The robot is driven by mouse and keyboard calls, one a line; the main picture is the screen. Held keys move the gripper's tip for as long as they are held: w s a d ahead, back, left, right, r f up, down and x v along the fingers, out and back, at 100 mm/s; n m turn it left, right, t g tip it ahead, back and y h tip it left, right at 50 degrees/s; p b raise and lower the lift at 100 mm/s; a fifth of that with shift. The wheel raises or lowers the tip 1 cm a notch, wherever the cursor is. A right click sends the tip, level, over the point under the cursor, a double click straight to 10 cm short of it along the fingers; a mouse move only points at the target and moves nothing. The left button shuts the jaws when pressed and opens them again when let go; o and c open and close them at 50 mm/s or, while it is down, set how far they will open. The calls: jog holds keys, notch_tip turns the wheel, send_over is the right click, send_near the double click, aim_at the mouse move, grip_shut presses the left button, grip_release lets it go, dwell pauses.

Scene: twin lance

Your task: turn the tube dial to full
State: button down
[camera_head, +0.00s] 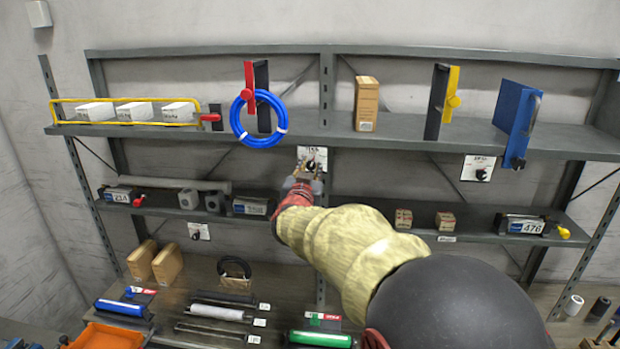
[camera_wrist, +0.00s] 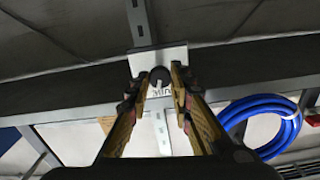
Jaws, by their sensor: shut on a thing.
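The tube dial (camera_wrist: 159,76) is a dark round knob with a pale pointer on a white plate (camera_head: 312,153). The plate hangs at the middle post, just below the upper shelf; the wrist view shows its lettering upside down. My gripper (camera_head: 306,170) reaches up to the plate from below. In the wrist view its fingers (camera_wrist: 158,82) stand on both sides of the knob, shut on it. In the head view the fingers hide most of the knob. The full mark on the plate is too small to read.
Two similar dials are on plates at the right (camera_head: 478,168) and lower left (camera_head: 199,231). A blue hose coil (camera_head: 259,141) hangs left of the tube dial, near my gripper. A cardboard box (camera_head: 366,104) stands on the upper shelf (camera_head: 420,137).

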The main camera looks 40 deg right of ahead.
jog(key=m+b, duration=0.4)
jog(key=shift+f+m, duration=0.2)
jog(key=shift+m, duration=0.1)
jog(key=shift+r+m+b, duration=0.1)
jog(key=shift+m+b, duration=1.2)
jog(key=shift+m, duration=0.6)
jog(key=c, duration=1.6)
grip_release()
jog(key=shift+r, duration=0.1)
jog(key=v, duration=1.2)
